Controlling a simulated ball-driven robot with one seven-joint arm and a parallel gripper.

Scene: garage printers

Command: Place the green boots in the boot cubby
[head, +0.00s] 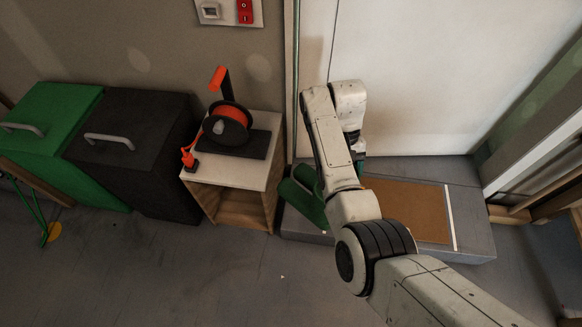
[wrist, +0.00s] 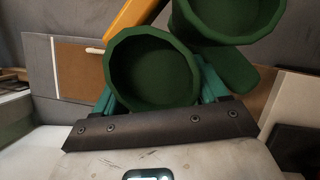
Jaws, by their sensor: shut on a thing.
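The green boots (head: 305,197) show just left of my forearm in the head view, low over the left end of a grey step, partly hidden by my arm. In the wrist view two round, dark green boot openings face the camera; the nearer boot (wrist: 150,77) sits between my teal fingers, and the other (wrist: 225,20) is above and to the right. My gripper (wrist: 158,88) is shut on the boots; in the head view only a bit of teal finger (head: 357,153) shows. The boot cubby (head: 200,195) appears to be the white-topped wooden box to the left, its visible front opening empty.
An orange cable reel (head: 228,125) on a dark pad stands on the cubby top. A black bin (head: 135,160) and a green bin (head: 55,120) stand left of it. A brown mat (head: 410,208) lies on the grey step (head: 465,215). The floor in front is clear.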

